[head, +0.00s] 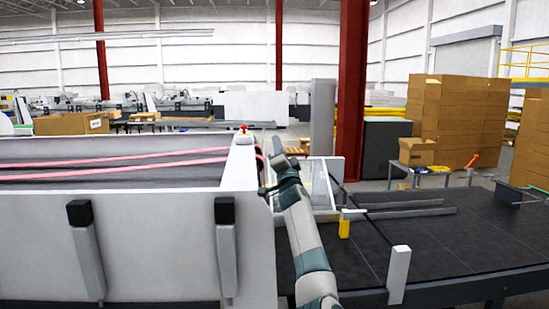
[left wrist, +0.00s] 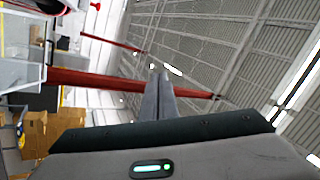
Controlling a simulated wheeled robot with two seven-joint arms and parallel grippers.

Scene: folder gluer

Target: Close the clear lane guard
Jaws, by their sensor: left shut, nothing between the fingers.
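The clear lane guard (head: 320,186) is a see-through panel with a pale frame, standing raised at the lane just right of the white machine wall. In the left wrist view, a clear panel (left wrist: 20,74) shows at the left edge, partly cut off. My left gripper (head: 277,145) is at the end of my arm, left of the guard and close to the wall's end; whether it touches the guard cannot be told. Its fingers (left wrist: 160,76) are together and empty in the left wrist view, where they point toward the ceiling. My right gripper is not in view.
The white machine wall (head: 150,245) stands left, with a red button (head: 243,128) on its top corner. The dark conveyor bed (head: 430,235) lies right, with a yellow block (head: 344,228) and a white post (head: 398,274). Cardboard boxes (head: 455,118) stand behind.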

